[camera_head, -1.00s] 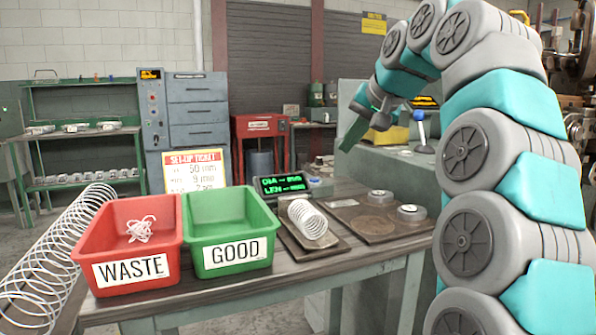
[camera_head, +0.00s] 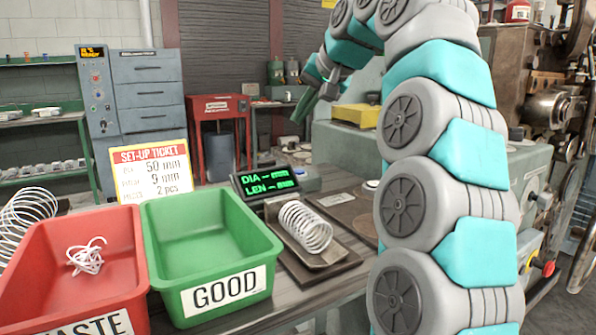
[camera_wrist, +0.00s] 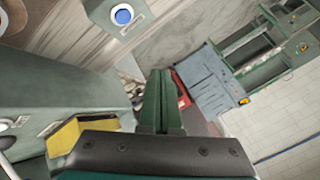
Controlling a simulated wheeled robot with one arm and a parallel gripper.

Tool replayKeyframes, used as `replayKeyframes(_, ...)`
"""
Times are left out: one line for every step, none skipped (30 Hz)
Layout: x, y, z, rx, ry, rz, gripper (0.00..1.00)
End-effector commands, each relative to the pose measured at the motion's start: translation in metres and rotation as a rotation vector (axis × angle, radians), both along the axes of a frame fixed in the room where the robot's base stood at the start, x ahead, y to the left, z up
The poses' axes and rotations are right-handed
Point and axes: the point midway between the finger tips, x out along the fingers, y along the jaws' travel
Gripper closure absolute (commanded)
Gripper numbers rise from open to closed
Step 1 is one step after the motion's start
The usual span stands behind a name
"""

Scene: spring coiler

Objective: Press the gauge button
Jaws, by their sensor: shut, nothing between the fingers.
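The gauge button is a round blue button (camera_wrist: 123,15) on a grey-green box (camera_wrist: 117,30), at the top of the wrist view. In the head view a small box (camera_head: 307,181) stands just right of the gauge display (camera_head: 268,183), which shows green DIA and LEN lines; its button is too small to make out clearly. A coiled spring (camera_head: 305,226) lies on the gauge cradle in front of the display. My gripper (camera_head: 301,108) is raised beyond the table, apart from the button. Its green fingers (camera_wrist: 161,75) are shut and empty in the wrist view.
A green GOOD bin (camera_head: 205,240) is empty, and a red WASTE bin (camera_head: 75,260) holds tangled wire. A set-up ticket (camera_head: 153,170) stands behind them. A grey-green machine (camera_head: 340,145) with a yellow block (camera_head: 357,115) stands behind my arm. A flat plate lies right of the spring.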

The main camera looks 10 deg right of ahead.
Motion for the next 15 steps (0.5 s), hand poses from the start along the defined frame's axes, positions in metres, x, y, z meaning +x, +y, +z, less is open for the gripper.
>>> replayKeyframes(0.000,0.000,-0.002,0.000,0.002,0.001,1.00)
replayKeyframes(0.000,0.000,-0.003,0.001,0.003,0.001,1.00)
replayKeyframes(0.000,0.000,-0.005,0.001,0.002,0.000,1.00)
replayKeyframes(0.000,0.000,-0.006,0.001,0.000,0.000,1.00)
replayKeyframes(-0.001,0.000,-0.007,0.002,-0.001,0.000,1.00)
replayKeyframes(-0.001,0.000,-0.009,0.001,-0.001,0.001,1.00)
replayKeyframes(-0.002,0.000,-0.011,0.001,0.001,0.002,1.00)
replayKeyframes(-0.002,0.000,-0.014,0.001,0.003,0.002,1.00)
replayKeyframes(-0.001,0.000,-0.016,0.000,0.001,0.001,1.00)
replayKeyframes(-0.001,0.000,-0.017,0.000,-0.002,0.001,1.00)
replayKeyframes(-0.001,0.000,-0.020,-0.001,0.000,0.001,1.00)
replayKeyframes(-0.001,0.000,-0.024,0.000,0.003,0.001,1.00)
replayKeyframes(-0.001,0.000,-0.027,-0.001,0.005,0.002,1.00)
replayKeyframes(-0.001,0.000,-0.029,0.000,0.004,0.002,1.00)
replayKeyframes(-0.001,0.000,-0.031,0.001,0.000,0.001,1.00)
